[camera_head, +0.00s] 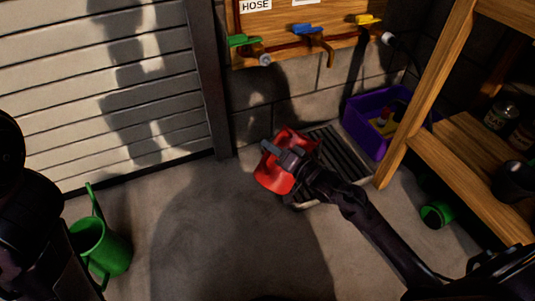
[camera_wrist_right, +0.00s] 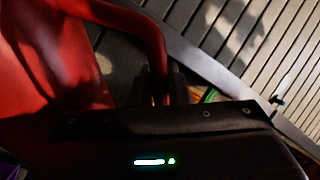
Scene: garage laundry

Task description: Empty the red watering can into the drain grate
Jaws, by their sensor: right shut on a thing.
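The red watering can (camera_head: 270,176) is in my right gripper (camera_head: 291,158), over the floor at the near left side of the drain grate (camera_head: 345,155). The gripper is shut on the can's red handle (camera_wrist_right: 152,40), which also shows in the right wrist view beside the can's red body (camera_wrist_right: 45,70). The can looks tilted, but its spout and any water cannot be made out. My gripper and arm hide part of the can and grate. My left arm shows dark at the left edge; its gripper is not in view.
A green watering can (camera_head: 100,246) stands on the floor at lower left. A purple crate (camera_head: 366,137) is right of the grate, beside a wooden shelf (camera_head: 440,85). A green cylindrical object (camera_head: 436,213) lies under the shelf. Hose taps (camera_head: 308,29) are on the wall behind.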

